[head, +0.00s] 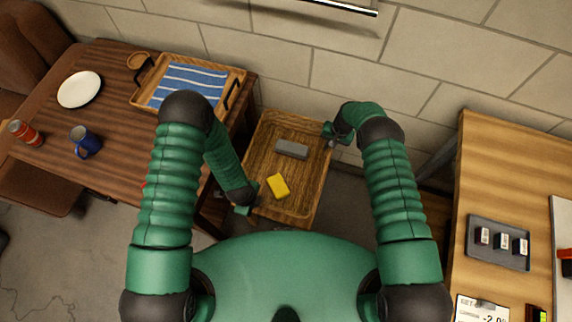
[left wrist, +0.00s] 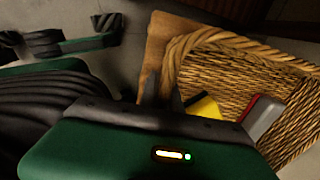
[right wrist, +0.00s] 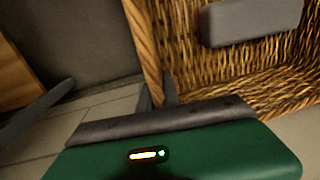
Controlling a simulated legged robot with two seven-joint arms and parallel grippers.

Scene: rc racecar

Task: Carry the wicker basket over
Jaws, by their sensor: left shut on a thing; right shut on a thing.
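The brown wicker basket (head: 262,150) is in the middle of the head view, between my two arms. A yellow block (head: 278,185) and a grey block (head: 292,149) lie inside it. My left gripper (head: 244,207) is shut on the basket's near left side; in the left wrist view its fingers (left wrist: 176,101) meet the basket (left wrist: 232,62). My right gripper (head: 331,137) is shut on the basket's right side towards the back; in the right wrist view its fingers (right wrist: 158,98) are at the woven rim (right wrist: 147,50). The fingertips are partly hidden.
A dark wooden table (head: 115,110) at left holds a tray with a striped cloth (head: 188,84), a white plate (head: 80,90), a blue mug (head: 85,141) and a red can (head: 24,132). A lighter wooden table (head: 490,160) stands at right with a grey tray (head: 498,256). A block wall is behind.

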